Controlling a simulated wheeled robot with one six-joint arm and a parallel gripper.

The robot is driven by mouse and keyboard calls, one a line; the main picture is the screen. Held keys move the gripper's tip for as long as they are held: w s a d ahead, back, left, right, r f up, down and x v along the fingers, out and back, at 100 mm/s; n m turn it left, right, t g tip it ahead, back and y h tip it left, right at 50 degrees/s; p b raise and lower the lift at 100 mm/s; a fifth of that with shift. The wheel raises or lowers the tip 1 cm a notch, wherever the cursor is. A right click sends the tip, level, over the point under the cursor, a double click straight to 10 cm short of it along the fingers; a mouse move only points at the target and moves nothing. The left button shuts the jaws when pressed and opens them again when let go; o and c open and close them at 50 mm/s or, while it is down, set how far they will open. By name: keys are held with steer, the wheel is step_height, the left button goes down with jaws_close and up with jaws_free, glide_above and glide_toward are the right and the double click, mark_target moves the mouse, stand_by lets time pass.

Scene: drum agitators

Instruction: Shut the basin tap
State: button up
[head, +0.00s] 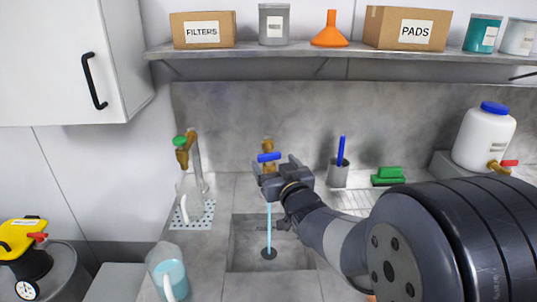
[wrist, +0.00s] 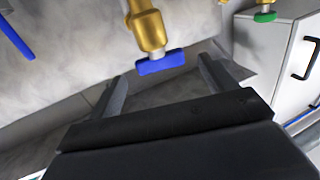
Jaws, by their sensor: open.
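The basin tap (head: 267,144) is brass with a blue handle (head: 268,157) on the back wall above the sunken grey basin (head: 240,262). A thin blue stream of water (head: 269,225) runs down from it to the drain. My gripper (head: 280,165) is open and empty, right at the tap and partly covering it. In the wrist view, the brass tap body (wrist: 149,30) and its blue handle (wrist: 160,62) show between the two spread fingers of my gripper (wrist: 160,70). I cannot tell whether a finger touches the handle.
A green-handled tap (head: 182,142) stands left over a drip grate with a clear jug (head: 189,200). Another jug (head: 168,275) stands at the front left. A grey cup with a blue-handled tool (head: 339,172) and a green brush (head: 388,177) are right. A shelf (head: 350,51) runs above.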

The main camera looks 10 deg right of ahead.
mark_target(270, 158)
steer(key=shift+w+a+p, duration=0.15)
steer(key=shift+w+p, duration=0.05)
steer(key=shift+w, duration=0.95)
steer(key=shift+w+a+p, duration=0.1)
steer(key=shift+w+p, duration=0.1)
steer(key=shift+w, duration=0.95)
steer(key=c, duration=1)
